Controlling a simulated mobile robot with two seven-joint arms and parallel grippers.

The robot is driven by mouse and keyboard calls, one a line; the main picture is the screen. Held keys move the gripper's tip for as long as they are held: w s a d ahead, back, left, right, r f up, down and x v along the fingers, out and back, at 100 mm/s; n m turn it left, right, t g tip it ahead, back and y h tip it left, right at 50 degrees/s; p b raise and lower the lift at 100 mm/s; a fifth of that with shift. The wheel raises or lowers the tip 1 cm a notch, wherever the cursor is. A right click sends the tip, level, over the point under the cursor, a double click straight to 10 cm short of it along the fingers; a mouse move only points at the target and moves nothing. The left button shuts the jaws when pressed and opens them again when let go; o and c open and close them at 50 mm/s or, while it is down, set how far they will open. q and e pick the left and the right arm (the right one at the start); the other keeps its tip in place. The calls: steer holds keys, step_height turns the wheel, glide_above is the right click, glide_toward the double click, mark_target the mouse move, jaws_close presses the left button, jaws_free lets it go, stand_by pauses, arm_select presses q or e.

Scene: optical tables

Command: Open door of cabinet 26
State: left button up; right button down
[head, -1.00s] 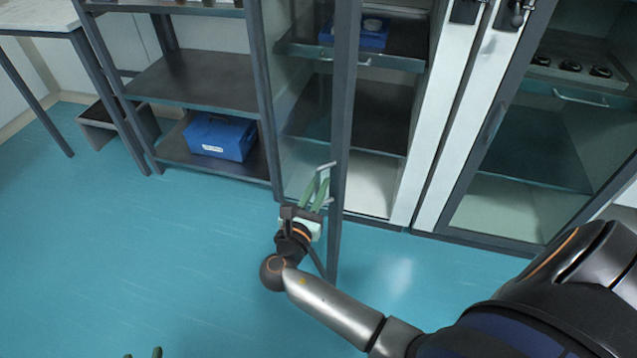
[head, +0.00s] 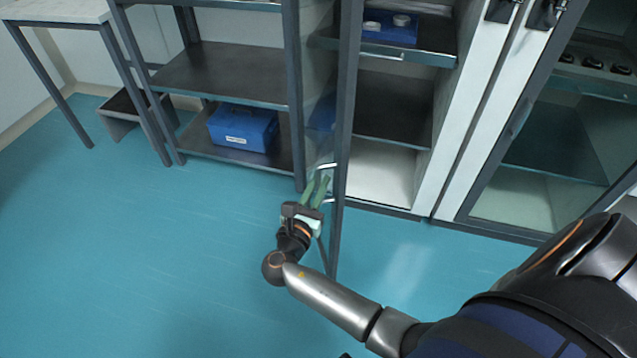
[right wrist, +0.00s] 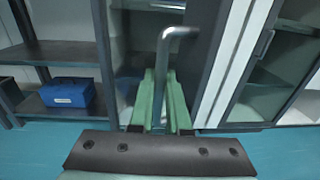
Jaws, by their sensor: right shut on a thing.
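The cabinet door (head: 346,110) is a glass pane in a dark grey frame, standing swung out from the cabinet and seen nearly edge-on. No cabinet number is legible. Its pale metal bar handle (head: 327,166) is near the door's free edge; it also shows in the right wrist view (right wrist: 162,55). My right gripper (head: 320,184) has green fingers shut on the handle; in the right wrist view its fingers (right wrist: 161,78) sit either side of the bar. Behind the door, the cabinet's inside (head: 385,178) shows open. My left gripper is not in view.
A dark open shelf rack (head: 225,72) with a blue box (head: 243,127) stands left of the door. A second glass-fronted cabinet (head: 530,115) is shut at right. A white-topped table (head: 55,11) is far left. The teal floor (head: 130,250) is clear at left.

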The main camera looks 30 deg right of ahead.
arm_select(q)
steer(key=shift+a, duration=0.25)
arm_select(e)
steer(key=shift+w+a, duration=0.15)
steer(key=shift+a, duration=0.1)
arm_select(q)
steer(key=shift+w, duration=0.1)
arm_select(e)
steer(key=c, duration=0.9)
jaws_free()
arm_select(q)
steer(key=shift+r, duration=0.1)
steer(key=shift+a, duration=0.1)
